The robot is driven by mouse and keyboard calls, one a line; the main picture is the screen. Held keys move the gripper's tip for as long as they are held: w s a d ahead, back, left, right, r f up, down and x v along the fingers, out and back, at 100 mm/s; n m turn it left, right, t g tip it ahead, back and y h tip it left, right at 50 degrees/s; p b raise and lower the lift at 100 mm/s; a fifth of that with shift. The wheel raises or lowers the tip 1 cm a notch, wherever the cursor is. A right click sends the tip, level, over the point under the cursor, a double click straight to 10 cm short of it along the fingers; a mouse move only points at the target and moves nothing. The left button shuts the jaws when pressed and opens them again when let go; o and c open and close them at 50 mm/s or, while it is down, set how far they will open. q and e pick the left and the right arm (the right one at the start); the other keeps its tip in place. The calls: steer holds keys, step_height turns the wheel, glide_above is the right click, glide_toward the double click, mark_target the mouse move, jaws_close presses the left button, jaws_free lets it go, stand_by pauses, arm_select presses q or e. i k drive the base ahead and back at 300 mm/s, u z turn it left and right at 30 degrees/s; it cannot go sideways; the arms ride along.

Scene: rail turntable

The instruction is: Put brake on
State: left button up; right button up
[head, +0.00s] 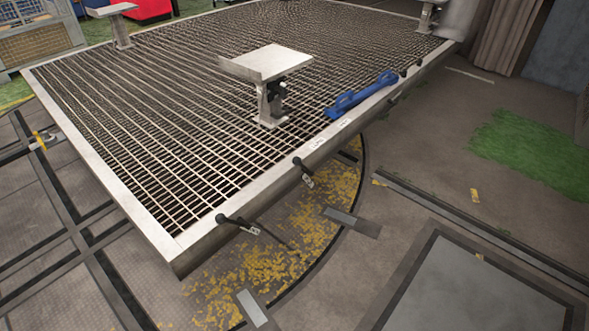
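The turntable (163,238) is a large grated platform with a pale metal rim. Two black-handled levers with small tags sit on its near right edge, a nearer lever (238,222) and a farther lever (302,168). A thin dark rod runs from the nearer one down toward the floor. More small dark handles (404,73) show farther along the same edge. I cannot tell from the picture which lever is the brake or how it is set. Neither of my grippers is in view.
A blue tool-like object (361,95) lies along the rim. A pale pedestal (268,63) stands on the grating, with another pedestal (121,25) at the back left. The floor by the levers has yellow worn paint (255,277) and flat metal plates (352,220). Open floor lies right.

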mark_target(296, 161)
steer(key=u, duration=0.2)
steer(key=i, duration=2)
steer(key=z, duration=0.75)
